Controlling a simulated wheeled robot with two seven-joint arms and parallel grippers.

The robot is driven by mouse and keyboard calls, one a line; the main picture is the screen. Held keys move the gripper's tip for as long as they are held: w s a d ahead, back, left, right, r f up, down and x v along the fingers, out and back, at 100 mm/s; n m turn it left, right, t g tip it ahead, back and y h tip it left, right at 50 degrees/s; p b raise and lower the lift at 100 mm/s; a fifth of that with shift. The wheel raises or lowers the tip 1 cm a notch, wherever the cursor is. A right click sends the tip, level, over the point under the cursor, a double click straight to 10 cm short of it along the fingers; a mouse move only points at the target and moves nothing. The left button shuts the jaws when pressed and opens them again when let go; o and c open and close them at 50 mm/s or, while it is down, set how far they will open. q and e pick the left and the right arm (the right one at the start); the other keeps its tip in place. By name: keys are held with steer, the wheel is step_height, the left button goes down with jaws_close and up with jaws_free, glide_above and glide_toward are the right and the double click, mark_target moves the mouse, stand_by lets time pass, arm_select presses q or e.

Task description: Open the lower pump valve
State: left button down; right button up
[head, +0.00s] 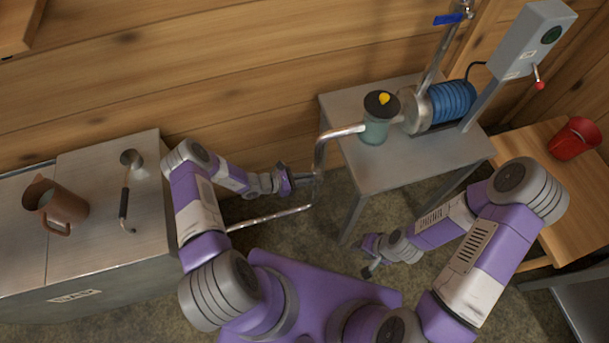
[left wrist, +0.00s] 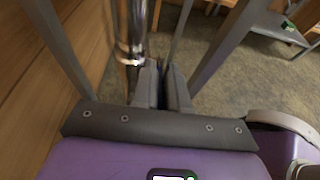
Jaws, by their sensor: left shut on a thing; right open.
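The steel suction pipe (head: 319,155) bends down from the green-grey strainer pot (head: 376,130) beside the pump (head: 418,110) and runs low to the left. My left gripper (head: 301,178) is at the pipe's lower bend, where the lower pump valve sits. Its fingers (left wrist: 163,84) look close together in the left wrist view, just right of the shiny upright pipe (left wrist: 130,40). It is shut on the valve's handle, which the fingers hide almost wholly. My right gripper (head: 371,257) is open and empty, low in front of the metal table.
The metal table (head: 400,175) carries the pump, its blue motor (head: 452,102) and a grey switch box (head: 528,40). A blue-handled valve (head: 447,19) is on the upper pipe. A steel bench (head: 95,240) with a brown jug (head: 57,205) and ladle (head: 125,195) stands left. A red bucket (head: 574,140) is right.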

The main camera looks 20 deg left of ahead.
arm_select(q)
steer(key=p, duration=0.1)
steer(key=r+g+y+p, duration=0.1)
steer(key=p, duration=0.1)
steer(key=shift+w+d+r+y, duration=0.15)
steer(key=shift+d+r+y, duration=0.05)
steer(key=shift+d+y, duration=0.1)
steer(key=shift+w+d+g+y+p, duration=0.15)
steer(key=shift+g+y+p, duration=0.3)
steer(key=shift+p, duration=0.4)
steer(key=c, duration=1.2)
jaws_free()
steer(key=shift+c, duration=0.2)
